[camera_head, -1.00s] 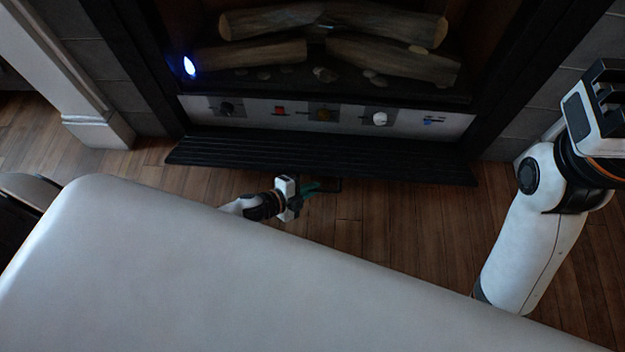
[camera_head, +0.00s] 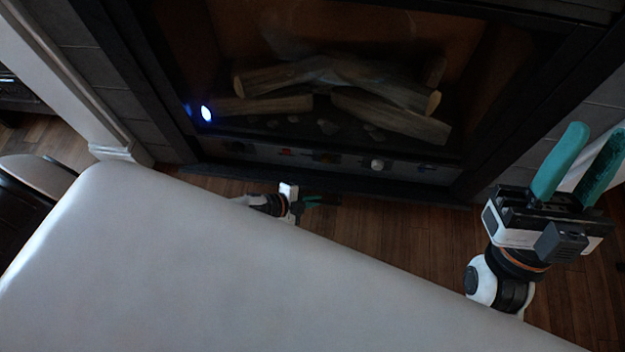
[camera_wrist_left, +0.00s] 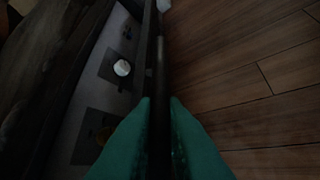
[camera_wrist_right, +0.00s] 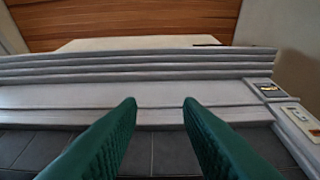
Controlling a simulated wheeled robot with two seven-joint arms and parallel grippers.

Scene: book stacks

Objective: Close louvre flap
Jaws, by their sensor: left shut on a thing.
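The louvre flap (camera_head: 400,190) is a long black strip along the bottom of the fireplace front. In the head view it looks narrow, almost edge-on, below the control panel. My left gripper (camera_head: 325,200) is low at the flap's front edge, near its middle. In the left wrist view the flap's dark edge (camera_wrist_left: 158,60) runs between the teal fingers (camera_wrist_left: 158,110), which are shut on it. The control panel with a white knob (camera_wrist_left: 122,68) shows beside the flap, so it is not fully covered. My right gripper (camera_head: 595,135) is open and empty, raised at the right.
A large pale padded surface (camera_head: 180,270) fills the foreground and hides most of my left arm. The fireplace holds logs (camera_head: 390,115) and a blue light (camera_head: 206,114). Wooden floor (camera_head: 400,225) lies before it. The right wrist view shows pale ridged moulding (camera_wrist_right: 130,68).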

